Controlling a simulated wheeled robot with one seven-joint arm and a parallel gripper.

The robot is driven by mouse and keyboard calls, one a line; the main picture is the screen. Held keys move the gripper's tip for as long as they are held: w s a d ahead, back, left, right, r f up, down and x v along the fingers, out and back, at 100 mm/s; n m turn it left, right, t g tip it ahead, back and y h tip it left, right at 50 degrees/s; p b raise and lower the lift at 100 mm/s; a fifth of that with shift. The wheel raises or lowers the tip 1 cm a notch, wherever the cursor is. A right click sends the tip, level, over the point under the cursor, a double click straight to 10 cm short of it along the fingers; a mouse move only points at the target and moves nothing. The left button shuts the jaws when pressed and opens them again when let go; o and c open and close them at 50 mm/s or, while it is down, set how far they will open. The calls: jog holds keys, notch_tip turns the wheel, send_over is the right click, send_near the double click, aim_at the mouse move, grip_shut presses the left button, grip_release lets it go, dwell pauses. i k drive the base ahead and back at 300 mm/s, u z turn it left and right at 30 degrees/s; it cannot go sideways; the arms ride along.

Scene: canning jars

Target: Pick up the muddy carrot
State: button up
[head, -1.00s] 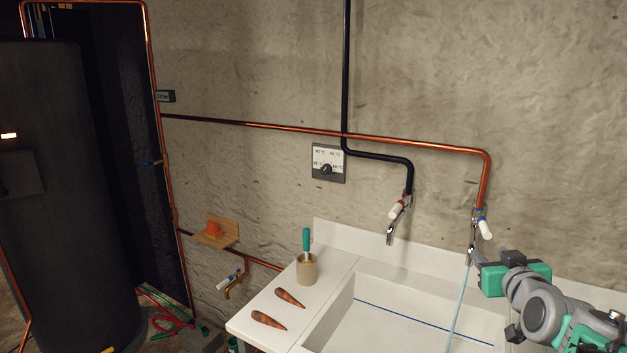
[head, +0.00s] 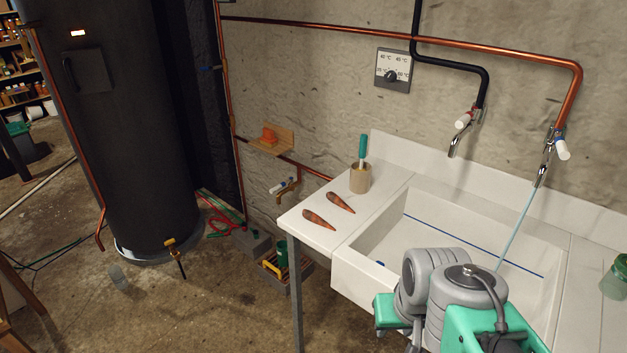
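Two orange carrots with dark brown patches like mud lie on the white counter left of the sink. One carrot (head: 319,219) is nearer the counter's front left edge. The other carrot (head: 341,202) lies a little behind it, to the right. They lie apart and roughly parallel. Which one is muddier I cannot tell at this size. My grey and green arm links show at the lower right, in front of the sink, but no gripper fingers are visible.
A beige cup (head: 360,179) with a green-handled tool stands behind the carrots. The sink (head: 450,235) lies to their right, with a thin pale-blue stream or hose below the right tap (head: 541,172). A glass jar (head: 616,280) stands far right. Floor left of the counter is mostly open.

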aim_at(308, 214)
jog(key=z, duration=0.4)
jog(key=k, duration=0.15)
jog(key=u, duration=1.6)
jog(key=i, duration=1.6)
jog(key=u, duration=0.65)
